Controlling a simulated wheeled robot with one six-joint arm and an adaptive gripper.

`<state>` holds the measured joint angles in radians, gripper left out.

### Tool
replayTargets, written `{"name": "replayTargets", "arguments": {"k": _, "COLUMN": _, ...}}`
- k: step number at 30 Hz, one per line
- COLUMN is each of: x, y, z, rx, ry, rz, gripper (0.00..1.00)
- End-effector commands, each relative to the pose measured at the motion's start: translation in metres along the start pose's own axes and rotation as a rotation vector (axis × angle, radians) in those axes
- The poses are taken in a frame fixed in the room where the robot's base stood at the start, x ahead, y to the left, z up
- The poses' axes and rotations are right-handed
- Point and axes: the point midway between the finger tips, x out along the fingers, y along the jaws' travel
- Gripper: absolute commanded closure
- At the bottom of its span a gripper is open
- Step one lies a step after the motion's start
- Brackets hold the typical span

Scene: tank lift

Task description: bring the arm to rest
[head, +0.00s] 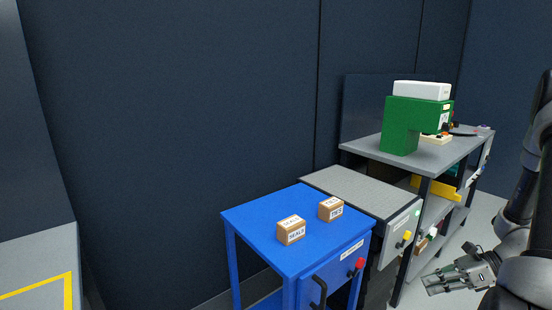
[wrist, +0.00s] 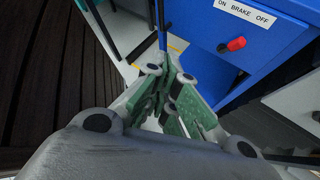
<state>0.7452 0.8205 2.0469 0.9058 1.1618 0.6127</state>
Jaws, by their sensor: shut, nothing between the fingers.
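My gripper (head: 458,277) shows at the lower right of the head view, held out in front of the shelving and clear of the furniture. In the wrist view its two green-padded fingers (wrist: 172,100) are together, with nothing between them. Part of my arm shows dark at the right edge of the head view.
A blue cart (head: 262,221) carries two small labelled boxes, one left (head: 291,230) and one right (head: 331,209). Its red brake knob (wrist: 236,44) is near my gripper in the wrist view. A grey cabinet (head: 350,188) and a bench (head: 465,146) with a green machine (head: 405,125) stand beyond.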

Motion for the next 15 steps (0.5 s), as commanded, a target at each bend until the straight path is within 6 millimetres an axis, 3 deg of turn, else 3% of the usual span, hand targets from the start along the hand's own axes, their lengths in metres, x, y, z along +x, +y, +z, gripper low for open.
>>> {"name": "replayTargets", "arguments": {"k": 1, "x": -0.011, "y": 0.018, "z": 0.014, "rx": -0.155, "ry": 0.079, "rz": 0.043, "gripper": 1.00}}
{"name": "replayTargets", "arguments": {"k": 6, "x": -0.049, "y": 0.070, "z": 0.043, "rx": -0.660, "ry": 0.325, "rz": 0.221, "gripper": 1.00}}
{"name": "replayTargets", "arguments": {"k": 15, "x": -0.110, "y": 0.135, "z": 0.098, "rx": -1.368, "ry": 0.700, "rz": 0.502, "gripper": 1.00}}
